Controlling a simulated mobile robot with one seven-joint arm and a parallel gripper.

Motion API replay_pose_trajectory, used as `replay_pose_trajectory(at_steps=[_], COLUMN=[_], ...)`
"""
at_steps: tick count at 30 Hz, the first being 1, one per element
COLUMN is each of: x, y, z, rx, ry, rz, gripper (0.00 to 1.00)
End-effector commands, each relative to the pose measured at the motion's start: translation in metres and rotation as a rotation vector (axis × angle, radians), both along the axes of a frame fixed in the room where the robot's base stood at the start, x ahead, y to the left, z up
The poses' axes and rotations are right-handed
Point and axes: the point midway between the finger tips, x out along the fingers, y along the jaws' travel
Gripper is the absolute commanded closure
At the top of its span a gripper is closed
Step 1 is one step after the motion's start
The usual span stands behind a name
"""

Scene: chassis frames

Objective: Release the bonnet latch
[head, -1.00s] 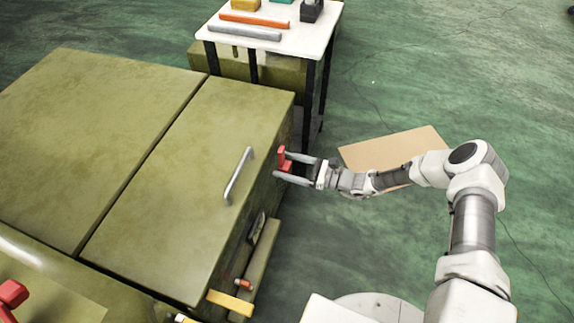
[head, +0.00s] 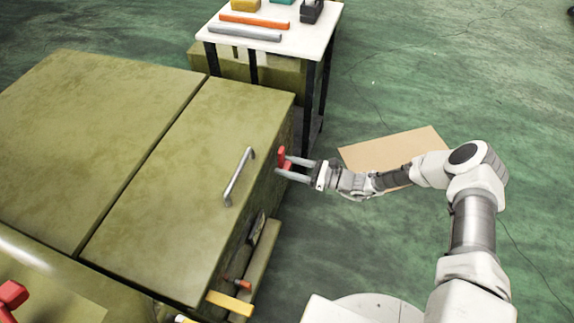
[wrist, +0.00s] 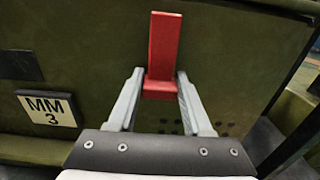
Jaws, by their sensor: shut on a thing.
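The bonnet latch is a red lever (head: 282,158) on the right-hand side face of the olive chassis, below the top panel's edge. In the wrist view the red lever (wrist: 165,50) stands upright, with a wider red block at its foot. My gripper (head: 281,166) reaches it from the right. In the wrist view my gripper (wrist: 160,82) has its two grey fingers on either side of the red block, shut on it. The olive bonnet panel (head: 190,180) lies flat and carries a grey bar handle (head: 238,177).
A white-topped table (head: 290,38) with an orange bar and a grey bar stands behind the chassis. A tan sheet (head: 400,152) lies on the green floor behind my arm. A plate marked MM 3 (wrist: 47,109) is left of the latch. A yellow bar (head: 230,302) sticks out at the front.

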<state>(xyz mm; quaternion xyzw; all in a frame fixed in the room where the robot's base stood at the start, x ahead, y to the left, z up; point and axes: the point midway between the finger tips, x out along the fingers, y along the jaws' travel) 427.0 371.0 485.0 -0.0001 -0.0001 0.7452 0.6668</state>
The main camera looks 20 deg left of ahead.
Motion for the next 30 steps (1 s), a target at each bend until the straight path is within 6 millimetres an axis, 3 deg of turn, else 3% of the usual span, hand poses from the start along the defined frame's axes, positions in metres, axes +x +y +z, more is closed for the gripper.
replay_pose_trajectory(at_steps=[30], x=[0.0009], y=[-0.0038], z=[0.0048], rx=[-0.045], ry=[-0.005], rz=[-0.001], gripper=[1.00])
